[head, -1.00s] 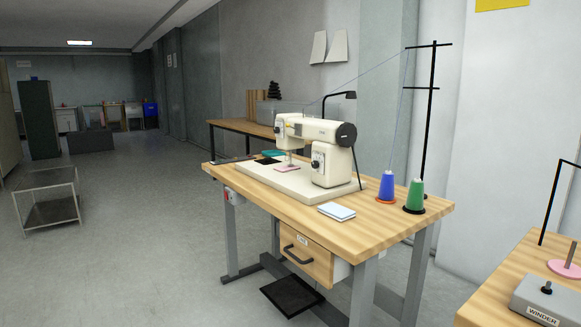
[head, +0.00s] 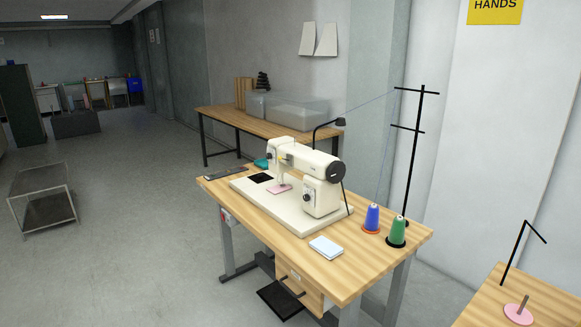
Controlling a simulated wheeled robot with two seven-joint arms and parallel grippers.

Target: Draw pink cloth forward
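The pink cloth (head: 279,188) is a small flat piece on the bed of the cream sewing machine (head: 310,170), under the needle area. The machine stands on a light wooden table (head: 340,265). A black square (head: 261,178) lies on the bed to the left of the cloth. The machine's head hides part of the cloth's far side. Neither of my grippers is in view.
Blue (head: 372,218) and green (head: 397,231) thread cones stand at the table's right under a black thread stand (head: 413,160). Folded pale cloth (head: 326,247) lies at the front. A second table (head: 520,300) is at lower right.

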